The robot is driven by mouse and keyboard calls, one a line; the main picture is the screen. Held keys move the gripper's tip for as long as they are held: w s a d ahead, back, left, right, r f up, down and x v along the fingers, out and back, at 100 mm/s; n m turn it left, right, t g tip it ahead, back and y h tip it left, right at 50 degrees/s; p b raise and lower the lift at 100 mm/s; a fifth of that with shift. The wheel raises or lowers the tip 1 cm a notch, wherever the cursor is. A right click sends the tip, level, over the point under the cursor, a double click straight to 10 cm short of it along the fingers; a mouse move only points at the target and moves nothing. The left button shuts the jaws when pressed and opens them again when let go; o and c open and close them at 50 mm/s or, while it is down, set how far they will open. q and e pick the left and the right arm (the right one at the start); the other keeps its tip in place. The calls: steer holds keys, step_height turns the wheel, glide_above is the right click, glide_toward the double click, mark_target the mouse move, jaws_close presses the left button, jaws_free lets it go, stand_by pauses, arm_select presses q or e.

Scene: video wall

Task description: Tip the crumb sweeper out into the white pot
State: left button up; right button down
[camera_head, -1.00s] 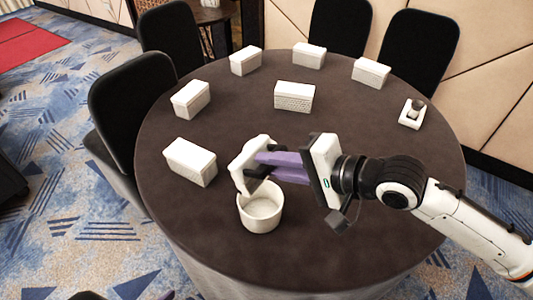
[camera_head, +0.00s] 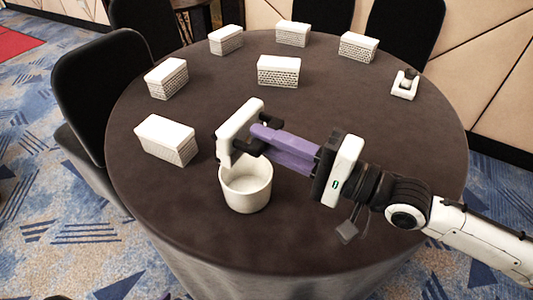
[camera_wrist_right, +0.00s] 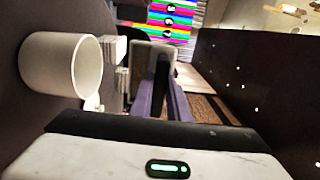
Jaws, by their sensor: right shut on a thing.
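The white crumb sweeper (camera_head: 238,130) is held tilted on edge by its dark handle in the head view. Its lower end is at the back rim of the white pot (camera_head: 247,196); I cannot tell whether they touch. My right gripper (camera_head: 262,142), with purple fingers, is shut on the handle. In the right wrist view the sweeper (camera_wrist_right: 172,52) shows beyond the purple fingers (camera_wrist_right: 160,98), and the pot (camera_wrist_right: 50,65) is at left. The pot stands upright and looks empty from above. My left gripper is not in view.
The round table has a dark brown cloth (camera_head: 330,230). Several white lidded boxes (camera_head: 167,138) stand around its left and far sides. A small white holder with a dark knob (camera_head: 405,85) is at the far right. Black chairs (camera_head: 95,85) surround the table.

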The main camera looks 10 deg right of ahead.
steer(key=shift+f+y+b, duration=0.3)
steer(key=shift+f+b, duration=0.3)
steer(key=shift+b, duration=0.05)
steer(key=y+b, duration=0.1)
steer(key=b, duration=0.2)
steer(key=f+t+b, duration=0.1)
steer(key=b, duration=0.3)
steer(key=shift+s+d+f+t+y, duration=0.1)
steer(key=shift+s+d+t+y, duration=0.1)
steer(key=shift+d+t+y, duration=0.15)
steer(key=shift+f+y+b, duration=0.2)
steer(key=shift+y+b, duration=0.05)
steer(key=shift+b, duration=0.5)
arm_select(q)
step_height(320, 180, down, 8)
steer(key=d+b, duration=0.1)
steer(key=b, duration=0.3)
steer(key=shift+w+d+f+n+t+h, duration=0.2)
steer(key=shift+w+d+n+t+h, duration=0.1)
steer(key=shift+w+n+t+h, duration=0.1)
arm_select(e)
steer(key=shift+s+d+t+y, duration=0.15)
steer(key=shift+t+y, duration=0.5)
steer(key=shift+y, duration=0.05)
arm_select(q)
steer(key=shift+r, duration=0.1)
